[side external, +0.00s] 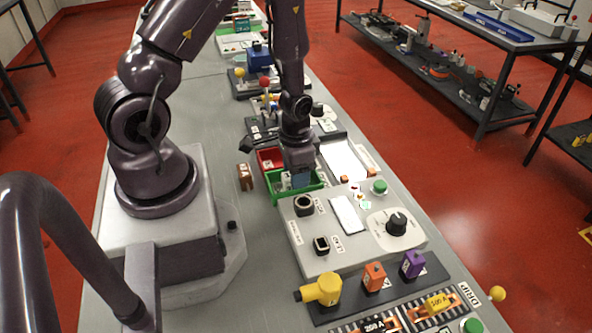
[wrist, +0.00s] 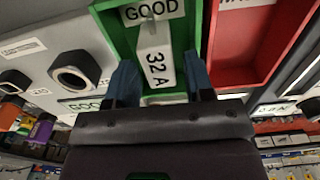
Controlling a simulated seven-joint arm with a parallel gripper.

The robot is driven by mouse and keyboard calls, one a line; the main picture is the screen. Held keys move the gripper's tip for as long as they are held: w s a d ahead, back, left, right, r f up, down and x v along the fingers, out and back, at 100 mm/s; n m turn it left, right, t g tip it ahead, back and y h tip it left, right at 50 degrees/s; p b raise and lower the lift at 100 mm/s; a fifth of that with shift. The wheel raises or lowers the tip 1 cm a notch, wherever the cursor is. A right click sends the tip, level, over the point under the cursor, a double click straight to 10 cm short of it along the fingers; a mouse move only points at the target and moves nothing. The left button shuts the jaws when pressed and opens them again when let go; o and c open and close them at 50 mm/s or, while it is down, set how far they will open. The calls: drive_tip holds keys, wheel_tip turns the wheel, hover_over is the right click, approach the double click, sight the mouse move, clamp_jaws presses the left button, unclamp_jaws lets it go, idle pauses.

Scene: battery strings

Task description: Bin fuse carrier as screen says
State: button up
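The fuse carrier (wrist: 154,58) is a pale block marked "32 A". In the wrist view it lies inside the green bin (wrist: 196,22), below the bin's "GOOD" label. My gripper (wrist: 160,64) is over this bin with its two blue fingers spread, one on each side of the carrier. A gap shows between the carrier and the right finger; the left finger's edge overlaps it in view. In the side view my gripper (side external: 298,181) is down at the green bin (side external: 277,195). The screen (wrist: 86,104) partly shows green "GOOD" lettering; the gripper body hides some of it.
A red bin (wrist: 247,47) adjoins the green bin. A tester panel (side external: 318,257) with sockets, a black knob (side external: 397,223) and a green button (side external: 379,187) stands close by. Yellow, orange and purple parts (side external: 374,276) stand in a dark rack. A brown block (side external: 245,177) sits near my base.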

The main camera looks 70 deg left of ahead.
drive_tip(key=shift+r, duration=0.1)
wheel_tip(320, 180, up, 13)
idle(0.6)
drive_tip(key=s+d+r+t, duration=0.2)
drive_tip(key=d+r, duration=0.3)
drive_tip(key=r, duration=0.4)
drive_tip(key=s+d+r+t, duration=0.3)
drive_tip(key=s+d+r, duration=0.1)
drive_tip(key=r, duration=0.6)
drive_tip(key=shift+d+t, duration=0.3)
drive_tip(key=shift+d, duration=0.2)
